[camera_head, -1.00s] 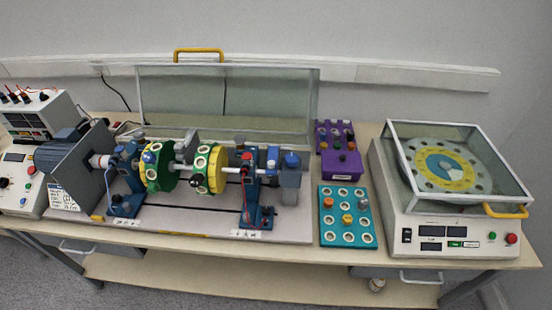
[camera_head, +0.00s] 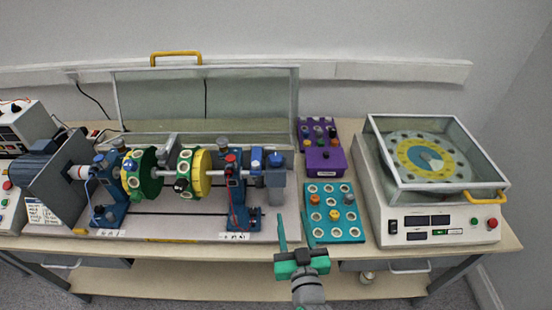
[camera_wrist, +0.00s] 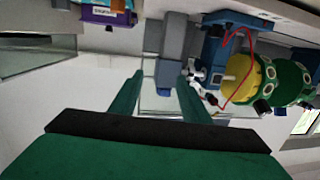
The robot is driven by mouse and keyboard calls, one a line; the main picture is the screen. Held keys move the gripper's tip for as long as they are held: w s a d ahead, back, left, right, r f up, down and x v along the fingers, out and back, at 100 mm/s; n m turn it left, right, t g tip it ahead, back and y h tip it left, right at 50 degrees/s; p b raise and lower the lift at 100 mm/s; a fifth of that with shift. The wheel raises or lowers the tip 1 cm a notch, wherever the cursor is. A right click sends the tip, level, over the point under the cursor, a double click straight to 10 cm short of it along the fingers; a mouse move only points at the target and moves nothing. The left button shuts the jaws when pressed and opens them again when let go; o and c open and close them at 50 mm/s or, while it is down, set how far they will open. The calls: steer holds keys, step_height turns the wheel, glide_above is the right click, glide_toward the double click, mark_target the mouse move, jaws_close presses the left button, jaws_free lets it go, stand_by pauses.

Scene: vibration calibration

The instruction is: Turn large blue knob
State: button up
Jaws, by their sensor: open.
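A blue knob-like part (camera_head: 276,159) tops the grey-blue block (camera_head: 275,183) at the right end of the shaft rig; another blue part (camera_head: 257,154) is just left of it. I cannot tell which one is the large blue knob. My gripper (camera_head: 293,217) is open and empty, in front of the bench between the rig and the teal tray. In the wrist view my gripper (camera_wrist: 160,75) has its fingers spread, with the grey-blue block (camera_wrist: 173,45) beyond the fingertips.
The rig has green and yellow discs (camera_head: 194,174) and blue stands (camera_head: 240,200). A teal tray (camera_head: 318,232) and purple box (camera_head: 326,162) stand right of it. A glass-lidded machine (camera_head: 440,232) is farther right. A raised clear cover (camera_head: 205,105) stands behind the rig.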

mark_target(278, 163)
steer(key=w+a+r+n+y, duration=0.2)
steer(key=w+r+y, duration=0.1)
steer(key=w+r, duration=0.4)
steer(key=shift+t, duration=0.3)
steer(key=x, duration=0.6)
steer(key=r+x, duration=0.1)
steer(key=x, duration=0.2)
steer(key=shift+w+r, duration=0.1)
steer(key=shift+w, duration=0.3)
steer(key=c, duration=0.8)
